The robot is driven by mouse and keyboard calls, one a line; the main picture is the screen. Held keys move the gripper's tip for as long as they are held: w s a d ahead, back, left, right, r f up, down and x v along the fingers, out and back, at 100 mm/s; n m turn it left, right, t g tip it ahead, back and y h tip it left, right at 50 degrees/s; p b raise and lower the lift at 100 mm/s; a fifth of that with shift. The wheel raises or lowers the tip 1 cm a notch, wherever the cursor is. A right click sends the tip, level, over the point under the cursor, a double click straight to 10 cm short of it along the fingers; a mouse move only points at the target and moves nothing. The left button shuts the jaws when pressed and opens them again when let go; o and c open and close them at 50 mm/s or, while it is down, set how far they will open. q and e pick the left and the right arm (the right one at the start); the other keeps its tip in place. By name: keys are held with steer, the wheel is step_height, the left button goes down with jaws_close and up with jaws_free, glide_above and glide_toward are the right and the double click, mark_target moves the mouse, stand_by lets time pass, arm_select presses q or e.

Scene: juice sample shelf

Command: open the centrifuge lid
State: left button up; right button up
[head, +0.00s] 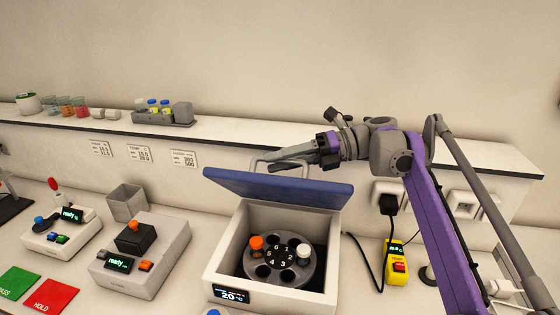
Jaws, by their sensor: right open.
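The centrifuge (219,262) is a light box on the bench with a display reading about 20 degrees. Its blue lid (275,187) stands raised at the back, with a grey loop handle (283,163) on its upper edge. Inside, a grey numbered rotor (279,264) is exposed, with an orange-capped tube (256,242) and a white-capped tube (304,250) in it. My right gripper (270,162) is open by the lid's handle, above the lid; I cannot tell whether it touches the handle. My left gripper is not in view.
Left of the centrifuge stand a device (147,256) with a black block, an open grey bin (127,203) and a smaller device (60,233). A shelf (60,122) behind holds beakers and a rack of bottles (160,117). A yellow power box (396,265) with a cable is to the right.

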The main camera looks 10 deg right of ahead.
jaws_close()
stand_by(1.4)
